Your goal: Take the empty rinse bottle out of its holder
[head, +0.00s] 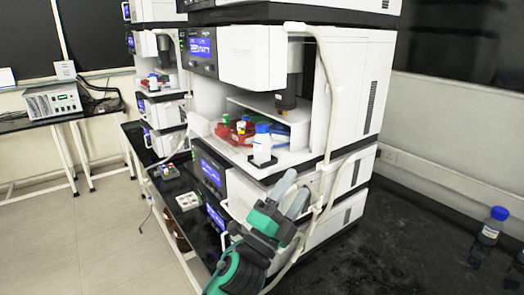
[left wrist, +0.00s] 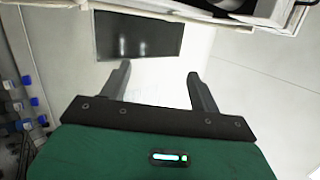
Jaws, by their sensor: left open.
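A small clear-white bottle with a blue cap (head: 262,147) stands upright in the open bay of the instrument stack, at the front right of its shelf. My left gripper (head: 294,188) is open and empty. It is below and to the right of the bottle, in front of the lower white modules, and not touching the bottle. In the left wrist view its two fingers (left wrist: 158,76) stand apart with nothing between them.
A red tray (head: 233,134) with colored caps sits left of the bottle. A dark cylinder (head: 286,98) hangs above. A pale tube (head: 330,90) runs down the stack's right front edge. Another blue-capped bottle (head: 490,232) stands on the black bench. Blue-capped items (left wrist: 30,102) show at the wrist view's left edge.

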